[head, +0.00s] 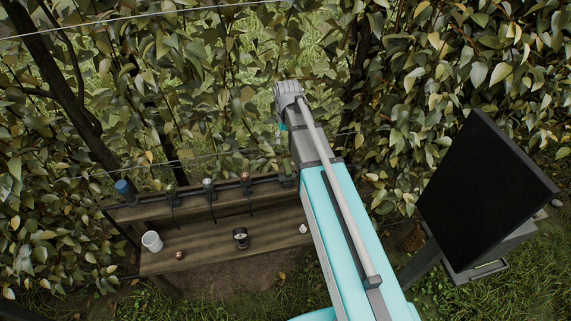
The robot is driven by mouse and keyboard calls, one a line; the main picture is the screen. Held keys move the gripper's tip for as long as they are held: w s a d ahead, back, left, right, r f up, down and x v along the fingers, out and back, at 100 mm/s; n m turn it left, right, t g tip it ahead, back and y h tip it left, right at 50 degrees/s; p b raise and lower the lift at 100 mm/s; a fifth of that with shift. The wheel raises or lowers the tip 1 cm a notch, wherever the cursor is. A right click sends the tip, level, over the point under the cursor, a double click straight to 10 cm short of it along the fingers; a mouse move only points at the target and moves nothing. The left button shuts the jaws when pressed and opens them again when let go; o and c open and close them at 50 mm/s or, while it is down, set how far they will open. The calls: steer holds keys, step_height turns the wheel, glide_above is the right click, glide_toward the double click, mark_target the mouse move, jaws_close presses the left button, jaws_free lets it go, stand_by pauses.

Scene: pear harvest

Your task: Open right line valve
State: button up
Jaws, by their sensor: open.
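A dark pipe line runs along the back of a wooden bench (200,240) in the head view. Several small upright fittings stand on it: a greenish one (170,188) at left, a pale one (208,184) in the middle and a reddish one (245,178) to the right. The pipe's right end lies close beside my arm and is partly hidden. I cannot tell which fitting is the right line valve, or whether it is open. My arm reaches over the bench's right end towards the foliage.
A blue cylinder (124,187) stands at the pipe's left end. A white cup (152,241), a small brown object (180,255), a dark gauge (240,237) and a small white object (303,229) sit on the bench. A black panel (485,190) stands at right. Dense foliage lies behind.

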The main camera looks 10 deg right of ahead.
mark_target(287, 166)
steer(key=shift+f, duration=0.1)
stand_by(0.3)
step_height(287, 166, down, 14)
steer(key=b, duration=1.3)
steer(key=shift+r+b, duration=0.2)
steer(key=shift+b, duration=0.2)
